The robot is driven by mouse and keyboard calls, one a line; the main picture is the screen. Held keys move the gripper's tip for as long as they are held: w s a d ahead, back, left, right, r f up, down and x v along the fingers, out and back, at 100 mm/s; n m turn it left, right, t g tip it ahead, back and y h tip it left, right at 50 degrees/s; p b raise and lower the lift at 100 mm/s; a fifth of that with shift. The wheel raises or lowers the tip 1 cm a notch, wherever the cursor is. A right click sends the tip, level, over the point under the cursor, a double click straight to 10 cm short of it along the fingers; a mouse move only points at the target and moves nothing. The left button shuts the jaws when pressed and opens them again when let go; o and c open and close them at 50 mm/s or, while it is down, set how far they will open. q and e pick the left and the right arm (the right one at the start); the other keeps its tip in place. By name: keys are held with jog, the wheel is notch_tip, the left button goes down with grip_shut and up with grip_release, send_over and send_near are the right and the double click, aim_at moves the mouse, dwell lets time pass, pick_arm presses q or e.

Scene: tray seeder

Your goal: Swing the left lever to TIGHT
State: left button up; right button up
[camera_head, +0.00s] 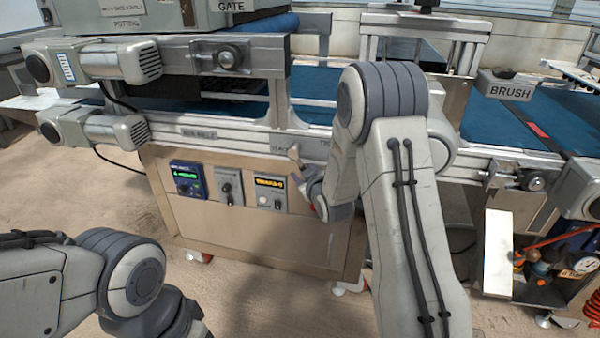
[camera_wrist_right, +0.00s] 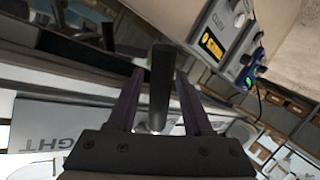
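The left lever shows in the right wrist view as a dark upright bar (camera_wrist_right: 161,85) standing between the two fingers of my right gripper (camera_wrist_right: 159,90). The fingers are apart, with a visible gap on the bar's left side; the right finger is very close to it. The label shows inverted in the wrist view (camera_wrist_right: 45,144). My left gripper is out of view.
Below the rail is a panel with several control boxes, one green-lit (camera_head: 188,179) and one with a yellow display (camera_head: 270,190). A BRUSH box (camera_head: 505,86) stands at right, above a blue belt (camera_head: 490,115). A GATE housing (camera_head: 225,18) is at upper left.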

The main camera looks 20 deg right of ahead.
jog(key=s+a+m+t+y+b, duration=0.1)
jog(key=s+a+m+t+b, duration=0.25)
jog(key=s, duration=0.55)
jog(key=s+a+r+n+g+y+p, duration=0.1)
jog(key=s+a+r+g+p, duration=0.3)
jog(key=a+r+p, duration=0.3)
jog(key=s+a+r+n+g+y+p, duration=0.1)
jog(key=s+a+r+n+g+p, duration=0.1)
jog(key=s+a+r+g+p, duration=0.3)
jog(key=a+r+g+p, duration=0.1)
jog(key=a+r+p, duration=0.2)
jog(key=p, duration=0.4)
jog(key=shift+s+a+r+y+p, duration=0.3)
jog(key=shift+a+p, duration=0.05)
jog(key=shift+a, duration=0.15)
jog(key=shift+g, duration=0.25)
